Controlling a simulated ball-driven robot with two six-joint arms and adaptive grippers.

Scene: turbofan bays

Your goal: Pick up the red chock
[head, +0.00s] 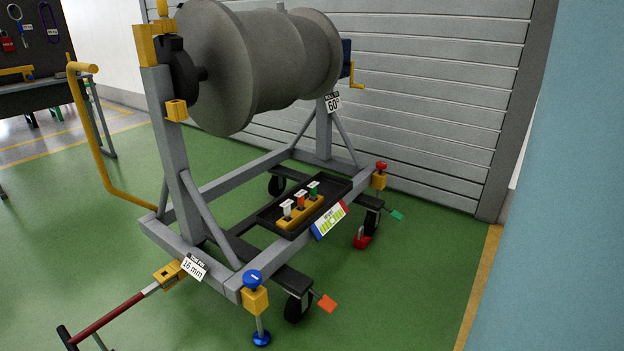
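A small red block (362,241), which looks like the red chock, sits on the green floor against the far right caster wheel (372,222) of the grey engine stand. It has a pale upright part on top. It is small here, so its exact shape is hard to tell. Neither of my grippers is in the head view, and nothing is seen touching the red block.
The grey stand (205,253) carries a large engine drum (262,62). Orange (327,303) and green (397,215) pedals stick out by the wheels. A red-handled tow bar (110,319) lies lower left. Floor right of the stand is clear.

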